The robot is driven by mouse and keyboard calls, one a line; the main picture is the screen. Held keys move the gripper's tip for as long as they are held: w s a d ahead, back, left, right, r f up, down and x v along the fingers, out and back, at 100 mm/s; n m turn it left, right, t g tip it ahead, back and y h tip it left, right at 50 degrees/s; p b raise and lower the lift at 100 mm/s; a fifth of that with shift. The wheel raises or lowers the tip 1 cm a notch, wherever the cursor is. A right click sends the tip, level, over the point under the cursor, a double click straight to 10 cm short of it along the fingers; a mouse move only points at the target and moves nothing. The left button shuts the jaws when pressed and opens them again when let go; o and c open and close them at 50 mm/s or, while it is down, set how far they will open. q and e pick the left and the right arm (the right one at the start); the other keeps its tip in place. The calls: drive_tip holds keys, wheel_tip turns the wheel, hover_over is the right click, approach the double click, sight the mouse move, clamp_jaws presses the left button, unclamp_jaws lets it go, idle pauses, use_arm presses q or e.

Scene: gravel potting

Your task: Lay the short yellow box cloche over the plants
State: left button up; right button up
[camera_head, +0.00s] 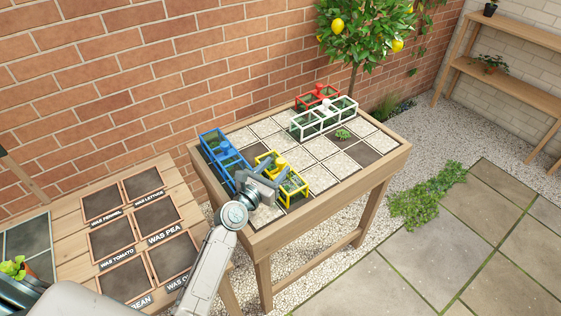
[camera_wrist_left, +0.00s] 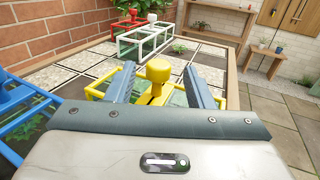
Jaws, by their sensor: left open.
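The short yellow box cloche (camera_head: 296,191) stands on the planting table near its front left part, with green leaves showing inside its clear panes. Its yellow knob (camera_wrist_left: 158,71) stands up in the left wrist view. My left gripper (camera_head: 271,167) is over the cloche. In the left wrist view the open fingers (camera_wrist_left: 160,84) are on either side of the knob, with gaps showing between them and it. The gripper hides part of the cloche, so I cannot tell how its whole lower rim sits. My right gripper is not in view.
A blue cloche (camera_head: 216,152) stands close on the left of the yellow one. White (camera_head: 331,117) and red (camera_head: 309,100) cloches stand at the back. A bare plant (camera_head: 342,134) sits on the right. The wooden table edge (camera_head: 335,200) runs along the front.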

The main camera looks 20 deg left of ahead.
use_arm(q)
drive_tip(key=v, duration=0.8)
drive_tip(key=shift+s+a, duration=0.1)
